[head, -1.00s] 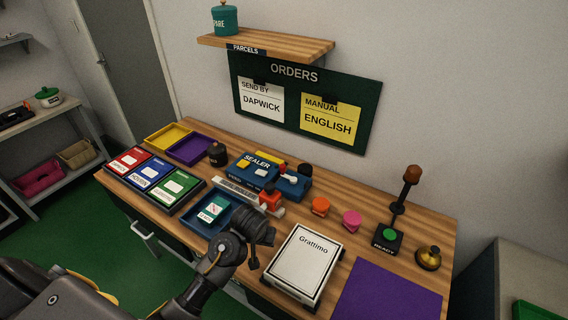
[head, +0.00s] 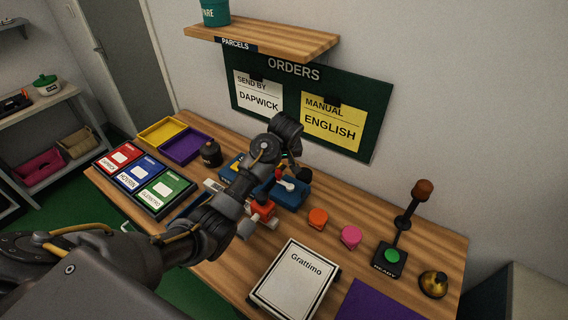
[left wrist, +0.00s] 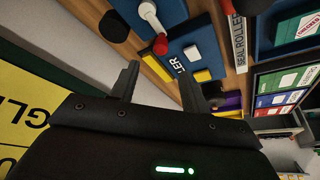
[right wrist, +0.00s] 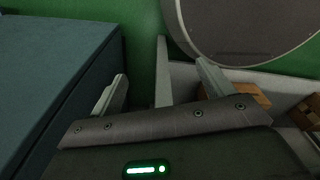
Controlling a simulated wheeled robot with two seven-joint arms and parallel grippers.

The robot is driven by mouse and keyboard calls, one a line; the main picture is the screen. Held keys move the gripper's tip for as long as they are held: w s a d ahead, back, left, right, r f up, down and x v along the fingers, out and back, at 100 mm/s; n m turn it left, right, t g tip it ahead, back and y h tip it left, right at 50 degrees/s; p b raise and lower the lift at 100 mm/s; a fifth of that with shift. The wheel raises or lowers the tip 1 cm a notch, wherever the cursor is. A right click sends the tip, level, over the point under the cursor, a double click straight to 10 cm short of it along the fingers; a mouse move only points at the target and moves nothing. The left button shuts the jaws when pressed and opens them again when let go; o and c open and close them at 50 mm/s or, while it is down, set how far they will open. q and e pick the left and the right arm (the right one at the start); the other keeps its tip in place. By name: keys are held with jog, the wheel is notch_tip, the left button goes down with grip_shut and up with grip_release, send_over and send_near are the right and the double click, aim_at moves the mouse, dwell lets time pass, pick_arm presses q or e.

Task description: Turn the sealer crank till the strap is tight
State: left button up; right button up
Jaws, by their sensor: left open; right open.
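The blue sealer (head: 290,194) stands at the back middle of the bench, partly hidden by my left arm in the head view. In the left wrist view, the sealer (left wrist: 199,32) shows a white crank arm (left wrist: 150,17) with a red knob (left wrist: 160,45) at one end. My left gripper (left wrist: 160,76) is open and empty over the sealer. The red knob appears between its fingertips in the picture; I see no contact. I cannot make out a strap. My right gripper (right wrist: 163,88) is open and empty, away from the bench top, and outside the head view.
A red-orange block (head: 262,209), an orange knob (head: 318,218) and a pink knob (head: 351,236) are near the sealer. A white Grattimo box (head: 295,279) lies in front. A black round knob (left wrist: 113,26) sits beside the crank. A teal block (right wrist: 50,80) is left of my right gripper.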

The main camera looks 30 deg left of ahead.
aim_at(279, 171)
pick_arm(q)
jog(key=p+x, duration=0.1)
jog(key=x, duration=0.8)
jog(key=shift+a+p, duration=0.15)
jog(key=shift+p, duration=0.25)
jog(key=shift+f, duration=0.25)
jog(key=shift+w+a+f, duration=0.15)
jog(key=shift+f, duration=0.15)
jog(key=c, duration=1)
pick_arm(e)
jog(key=shift+s+r, duration=0.8)
jog(key=shift+r, duration=0.1)
